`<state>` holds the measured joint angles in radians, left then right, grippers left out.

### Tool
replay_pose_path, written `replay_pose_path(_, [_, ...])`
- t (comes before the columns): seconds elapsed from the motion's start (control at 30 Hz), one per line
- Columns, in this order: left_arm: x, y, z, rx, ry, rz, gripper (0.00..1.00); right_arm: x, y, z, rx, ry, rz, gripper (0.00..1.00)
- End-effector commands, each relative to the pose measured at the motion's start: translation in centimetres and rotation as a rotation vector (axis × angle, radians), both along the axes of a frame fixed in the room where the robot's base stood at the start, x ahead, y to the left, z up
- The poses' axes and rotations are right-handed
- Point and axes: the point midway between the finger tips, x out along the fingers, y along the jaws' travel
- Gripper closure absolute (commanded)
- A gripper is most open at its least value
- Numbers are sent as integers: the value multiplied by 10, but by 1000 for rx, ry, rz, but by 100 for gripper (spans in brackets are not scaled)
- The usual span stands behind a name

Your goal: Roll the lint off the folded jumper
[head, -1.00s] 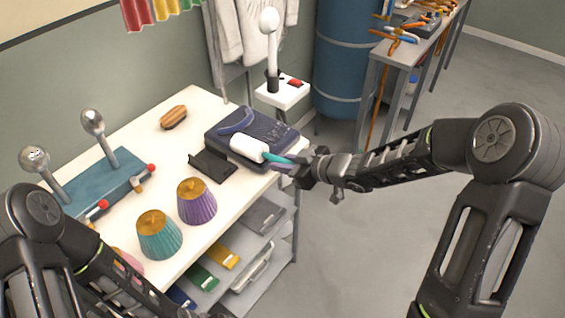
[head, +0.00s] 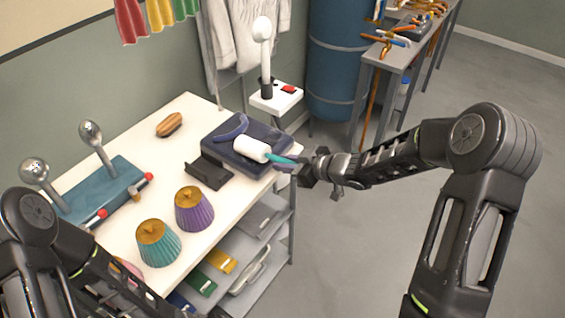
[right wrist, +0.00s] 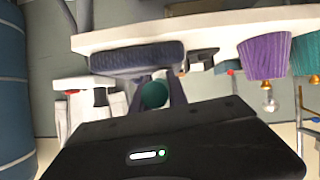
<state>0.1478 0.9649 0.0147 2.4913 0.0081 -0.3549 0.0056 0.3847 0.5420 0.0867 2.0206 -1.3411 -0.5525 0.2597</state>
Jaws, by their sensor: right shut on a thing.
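The folded jumper (head: 223,151) is dark navy and lies flat near the right end of the white table, with a blue-violet curved piece (head: 232,127) on top. My right gripper (head: 298,170) is shut on the teal handle of a lint roller. The white roll (head: 251,149) lies over the jumper's middle, seemingly touching it; the contact line is hidden. In the right wrist view the jumper (right wrist: 135,58) appears inverted, with the teal handle end (right wrist: 153,95) between the fingers. Lint is too small to make out. My left arm shows at lower left; its gripper is out of frame.
A dark stand (head: 209,173) sits against the jumper's left side. Purple (head: 194,208) and teal (head: 158,243) pleated shades, a wooden brush (head: 169,125) and a teal block with metal knobs (head: 103,190) share the table (head: 150,150). A small white stand (head: 275,101) is behind.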

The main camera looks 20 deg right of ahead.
Motion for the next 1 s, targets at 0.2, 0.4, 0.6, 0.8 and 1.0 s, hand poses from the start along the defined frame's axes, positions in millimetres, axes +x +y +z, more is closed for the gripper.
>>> replay_pose_path(0.2, [0, 0, 0, 0, 0, 0, 64, 0, 0, 0, -1, 1, 0, 100])
replay_pose_path(0.4, [0, 0, 12, 0, 0, 0, 64, 7, -8, 2, -1, 1, 0, 100])
replay_pose_path(0.6, [0, 0, 24, 0, 0, 0, 64, 17, -21, 2, -1, 1, 0, 100])
replay_pose_path(0.8, [0, 0, 27, 0, 0, 0, 64, 22, -27, -1, -1, 1, 0, 100])
replay_pose_path(1.0, [0, 0, 26, 0, 0, 0, 64, 22, -27, -1, -1, 1, 0, 100])
